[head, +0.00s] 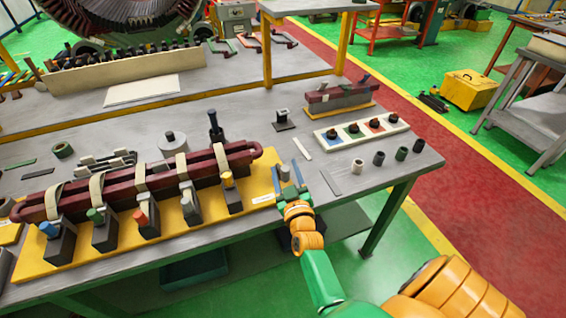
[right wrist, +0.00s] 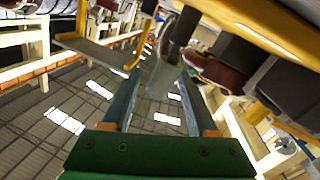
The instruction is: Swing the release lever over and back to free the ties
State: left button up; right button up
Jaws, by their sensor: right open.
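A long dark red coil bundle (head: 118,190) lies on a yellow board (head: 75,262) on the near grey table, with several pale ties (head: 141,178) around it. A row of dark blocks with coloured knobs stands along its front; the rightmost block (head: 233,198) has a yellow-topped knob. I cannot tell for certain which part is the release lever. My right gripper (head: 287,172) is at the board's right end, its two fingers apart. In the right wrist view the fingers (right wrist: 160,85) are also spread, with nothing clearly gripped between them. My left gripper is out of view.
A white tray (head: 372,144) with coloured squares and a small dark red sample on a stand (head: 340,97) are at the right. Several small cylinders (head: 379,158) stand near the table's right edge. A dark upright-handled tool (head: 216,128) stands behind the coil.

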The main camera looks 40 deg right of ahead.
jog(key=shift+x, duration=1.6)
jog(key=shift+s, duration=0.1)
grip_shut()
